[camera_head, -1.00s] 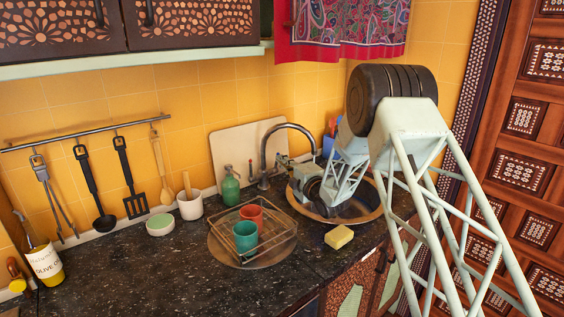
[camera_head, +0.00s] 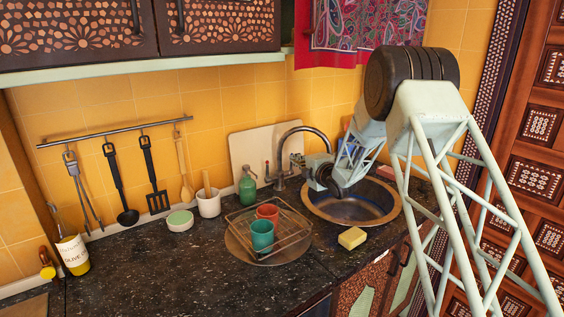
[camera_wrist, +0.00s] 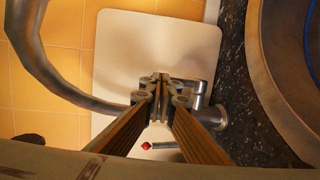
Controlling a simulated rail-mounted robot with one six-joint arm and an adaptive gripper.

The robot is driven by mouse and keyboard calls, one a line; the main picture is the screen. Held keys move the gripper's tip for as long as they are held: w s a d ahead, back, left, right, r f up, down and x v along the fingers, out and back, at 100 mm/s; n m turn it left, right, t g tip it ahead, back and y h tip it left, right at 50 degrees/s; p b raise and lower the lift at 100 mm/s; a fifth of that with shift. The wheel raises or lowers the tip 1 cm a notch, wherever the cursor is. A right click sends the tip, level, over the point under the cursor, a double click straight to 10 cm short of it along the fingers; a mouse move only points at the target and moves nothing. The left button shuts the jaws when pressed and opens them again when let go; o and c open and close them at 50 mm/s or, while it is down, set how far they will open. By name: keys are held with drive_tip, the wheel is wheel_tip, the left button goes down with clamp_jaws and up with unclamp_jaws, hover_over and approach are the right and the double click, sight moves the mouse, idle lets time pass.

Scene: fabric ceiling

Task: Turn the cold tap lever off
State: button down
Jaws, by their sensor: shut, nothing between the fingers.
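The tap (camera_head: 300,129) has a tall curved metal spout behind the sink; its spout (camera_wrist: 52,75) and base (camera_wrist: 215,116) also show in the wrist view. A lever with a red tip (camera_wrist: 146,146) sticks out on one side, and it shows to the left of the spout in the head view (camera_head: 267,168). My gripper (camera_wrist: 160,78) is shut and empty, with its fingertips over the tap body. Part of another metal lever or fitting (camera_wrist: 198,88) shows just beside the fingertips. The fingers hide much of it, and I cannot tell whether they touch it.
The round sink (camera_head: 345,214) lies in front of the tap. A white board (camera_head: 249,148) leans on the wall behind. A green soap bottle (camera_head: 248,187), a dish rack (camera_head: 290,240) with two cups and a yellow sponge (camera_head: 352,238) stand nearby.

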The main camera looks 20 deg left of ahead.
drive_tip(key=shift+s+d, duration=0.1)
drive_tip(key=shift+d, duration=0.05)
idle(0.6)
drive_tip(key=b+v, duration=0.1)
drive_tip(key=v, duration=1.2)
drive_tip(key=shift+s+d, duration=0.2)
drive_tip(key=shift+s, duration=0.05)
drive_tip(key=shift+d, duration=0.1)
